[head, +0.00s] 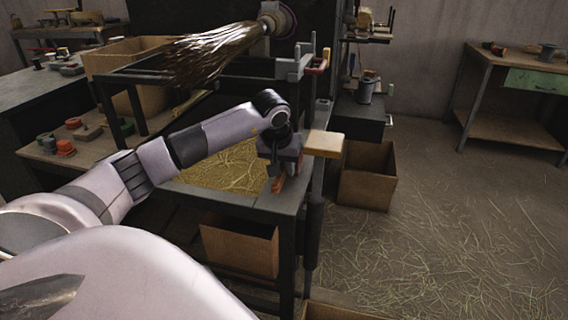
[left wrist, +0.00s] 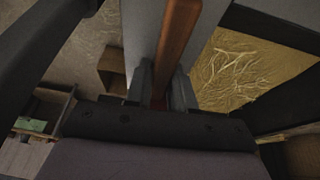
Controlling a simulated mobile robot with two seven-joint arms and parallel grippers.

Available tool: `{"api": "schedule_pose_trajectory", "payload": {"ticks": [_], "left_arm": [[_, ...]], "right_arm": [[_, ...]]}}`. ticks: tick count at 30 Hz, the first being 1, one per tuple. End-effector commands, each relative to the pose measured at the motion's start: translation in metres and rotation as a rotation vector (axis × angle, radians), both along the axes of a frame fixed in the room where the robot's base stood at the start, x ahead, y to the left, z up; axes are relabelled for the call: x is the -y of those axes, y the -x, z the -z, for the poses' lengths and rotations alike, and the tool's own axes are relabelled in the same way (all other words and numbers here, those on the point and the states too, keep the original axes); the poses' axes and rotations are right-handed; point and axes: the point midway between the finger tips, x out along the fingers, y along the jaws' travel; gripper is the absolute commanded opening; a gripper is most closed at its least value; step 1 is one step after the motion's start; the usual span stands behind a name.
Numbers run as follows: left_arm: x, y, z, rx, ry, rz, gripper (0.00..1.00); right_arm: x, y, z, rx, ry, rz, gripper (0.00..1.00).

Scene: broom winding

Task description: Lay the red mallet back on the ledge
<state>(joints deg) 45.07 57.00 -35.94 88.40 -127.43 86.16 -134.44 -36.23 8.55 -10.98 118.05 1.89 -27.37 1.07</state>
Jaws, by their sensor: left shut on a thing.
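My left gripper (head: 279,172) is over the front right corner of the dark bench frame. It is shut on a reddish-brown handle (head: 278,184), which I take to be the red mallet's. In the left wrist view the handle (left wrist: 177,42) runs between the fingers (left wrist: 160,92), above a grey strip that looks like the ledge (left wrist: 144,28). In the head view the grey ledge (head: 286,203) passes under the gripper. A pale wooden block (head: 324,143) sticks out right of the gripper; whether it is the mallet's head I cannot tell. My right gripper is out of view.
A straw-filled tray (head: 225,168) lies left of the ledge. A bundle of dark bristles (head: 215,52) hangs from a winding head behind. Cardboard boxes stand below (head: 240,245) and to the right (head: 367,178). The straw-strewn floor at right is open.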

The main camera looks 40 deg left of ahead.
Motion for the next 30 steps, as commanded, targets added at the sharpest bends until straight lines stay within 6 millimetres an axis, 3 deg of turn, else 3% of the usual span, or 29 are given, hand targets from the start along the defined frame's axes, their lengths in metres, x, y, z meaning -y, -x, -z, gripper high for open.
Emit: {"api": "schedule_pose_trajectory", "payload": {"ticks": [10,11,12,13,23,30], "left_arm": [[0.0,0.0,0.003,0.002,-0.001,-0.001,0.0],[0.0,0.0,0.003,0.002,-0.001,-0.001,0.33],[0.0,0.0,0.003,0.002,-0.001,-0.001,0.46],[0.0,0.0,0.003,0.002,-0.001,-0.001,0.53],[0.0,0.001,0.001,-0.001,0.0,0.0,0.53],[0.004,0.012,-0.034,0.002,-0.003,0.0,0.53]], "right_arm": [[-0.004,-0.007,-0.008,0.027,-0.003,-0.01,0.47],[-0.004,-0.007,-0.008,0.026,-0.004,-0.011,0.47],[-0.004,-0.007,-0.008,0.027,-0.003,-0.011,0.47],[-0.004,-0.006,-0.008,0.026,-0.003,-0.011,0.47],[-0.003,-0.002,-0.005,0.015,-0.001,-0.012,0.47],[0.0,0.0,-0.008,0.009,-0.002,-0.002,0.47]]}}
